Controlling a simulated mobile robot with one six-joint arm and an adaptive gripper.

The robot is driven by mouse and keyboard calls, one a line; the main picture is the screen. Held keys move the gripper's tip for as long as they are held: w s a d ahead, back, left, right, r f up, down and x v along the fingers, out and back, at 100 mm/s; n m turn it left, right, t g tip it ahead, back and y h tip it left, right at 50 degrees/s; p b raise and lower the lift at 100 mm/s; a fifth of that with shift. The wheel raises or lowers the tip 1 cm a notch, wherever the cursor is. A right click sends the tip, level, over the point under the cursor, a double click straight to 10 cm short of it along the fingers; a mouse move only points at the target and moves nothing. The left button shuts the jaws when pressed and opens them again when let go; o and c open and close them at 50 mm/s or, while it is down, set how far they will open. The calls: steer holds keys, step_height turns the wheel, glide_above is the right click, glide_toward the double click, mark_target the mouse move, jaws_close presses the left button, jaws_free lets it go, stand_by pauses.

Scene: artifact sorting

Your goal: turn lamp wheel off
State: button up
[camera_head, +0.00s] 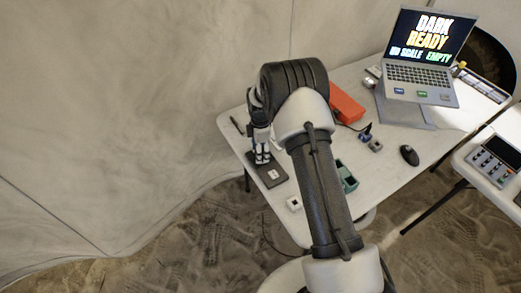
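My gripper (261,157) points down at the left end of the white table, just above a dark flat box (277,182) with a small white patch on top. Whether it touches the box, and whether its fingers are open or shut, is too small to tell. No lamp wheel can be made out clearly; I cannot tell if it is on the dark box. A laptop (419,75) on a stand at the back right shows "DARK", "READY" and "EMPTY" on its screen.
On the table (392,187) are an orange box (346,105), a small white block (294,203), a green item (347,178) partly behind my arm, and a black mouse (409,155). A second table at the right holds a device with a screen (496,160). Tent fabric walls the left.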

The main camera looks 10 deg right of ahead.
step_height(320, 180, up, 12)
stand_by(0.4)
stand_by(0.3)
steer(key=s+r+m+t, duration=0.1)
steer(key=s+r+m, duration=0.3)
steer(key=s+r, duration=0.5)
steer(key=s+r+m+t, duration=0.1)
steer(key=s+r+m, duration=0.35)
steer(key=r, duration=0.75)
steer(key=s+r+m+t, duration=0.2)
steer(key=s+m, duration=0.7)
steer(key=s, duration=1.4)
steer(key=shift+r+t, duration=0.2)
steer(key=shift+t, duration=0.1)
steer(key=shift+w+m, duration=0.1)
steer(key=shift+m, duration=0.15)
